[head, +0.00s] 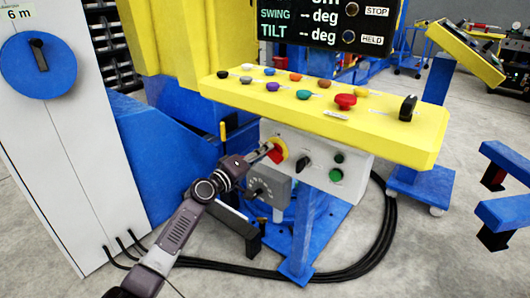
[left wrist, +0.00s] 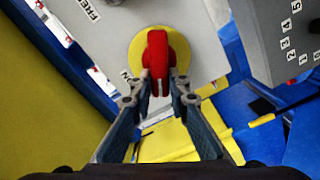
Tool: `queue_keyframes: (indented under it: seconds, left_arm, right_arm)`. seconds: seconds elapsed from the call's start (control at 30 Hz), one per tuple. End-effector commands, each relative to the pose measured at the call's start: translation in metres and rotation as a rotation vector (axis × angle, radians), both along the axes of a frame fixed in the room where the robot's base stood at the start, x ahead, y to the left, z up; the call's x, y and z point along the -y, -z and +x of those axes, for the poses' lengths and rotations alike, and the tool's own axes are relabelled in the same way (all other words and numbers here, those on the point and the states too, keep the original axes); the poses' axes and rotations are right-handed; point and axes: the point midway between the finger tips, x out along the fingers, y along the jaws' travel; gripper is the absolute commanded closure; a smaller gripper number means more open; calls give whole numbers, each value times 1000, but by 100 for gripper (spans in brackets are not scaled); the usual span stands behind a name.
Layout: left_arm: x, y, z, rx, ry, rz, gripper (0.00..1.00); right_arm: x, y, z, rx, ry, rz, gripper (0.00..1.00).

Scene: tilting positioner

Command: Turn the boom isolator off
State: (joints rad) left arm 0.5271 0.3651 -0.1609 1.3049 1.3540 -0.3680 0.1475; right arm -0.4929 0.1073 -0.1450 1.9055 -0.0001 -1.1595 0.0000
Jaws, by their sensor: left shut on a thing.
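The boom isolator is a red handle (head: 277,153) on a round yellow plate (head: 281,143), on the left part of a grey control box under the yellow console. In the left wrist view the red handle (left wrist: 157,52) stands upright in the picture on its yellow plate (left wrist: 182,50). My left gripper (head: 267,149) reaches it from the left. In the wrist view its fingers (left wrist: 158,85) are closed on both sides of the handle's lower end. A partly hidden label ending in N shows left of the plate. My right gripper is in neither view.
The grey box (head: 350,163) also carries a black selector (head: 303,161) and green buttons. A grey dial box (head: 268,186) sits just below my gripper. The yellow console (head: 400,137) with coloured knobs overhangs the box. Black cables (head: 385,235) lie on the floor.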

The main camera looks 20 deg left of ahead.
Motion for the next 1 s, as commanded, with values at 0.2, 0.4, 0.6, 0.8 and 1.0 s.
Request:
queue_keyframes:
  seconds: [0.2,0.4,0.6,0.8,1.0]
  left_arm:
    - [-2,3,1,-67,-2,-188,100]
    - [-3,5,1,-117,-1,-328,100]
    - [-3,8,1,-153,-2,-424,100]
    - [-3,9,1,-171,-2,-477,100]
    - [-4,9,1,-177,-2,-494,100]
  right_arm:
    - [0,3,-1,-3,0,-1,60]
    - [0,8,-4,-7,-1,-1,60]
    - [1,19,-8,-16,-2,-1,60]
    - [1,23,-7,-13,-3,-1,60]
    - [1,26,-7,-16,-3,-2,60]
